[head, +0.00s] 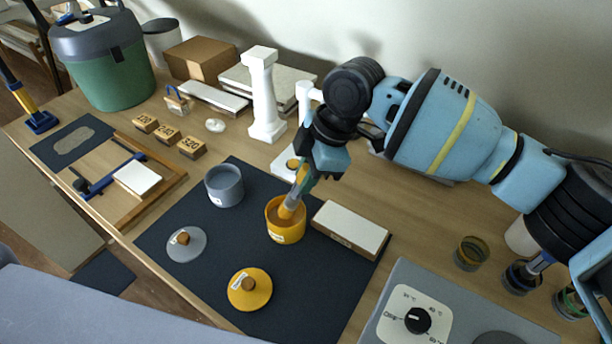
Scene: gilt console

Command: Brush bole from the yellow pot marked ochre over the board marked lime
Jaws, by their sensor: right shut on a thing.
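My right gripper (308,176) is shut on a brush (298,190), which it holds tilted over the yellow pot (283,232). A white-topped board (352,223) with wooden sides lies just right of the pot. Its side carries marking that I cannot read. My left gripper is not in view.
A grey pot (224,185), a grey lid (186,244) and a yellow lid (249,289) are on the mat. A white baluster (264,97) stands behind. A hotplate with a dial (417,319) and glass jars (472,253) are at the right.

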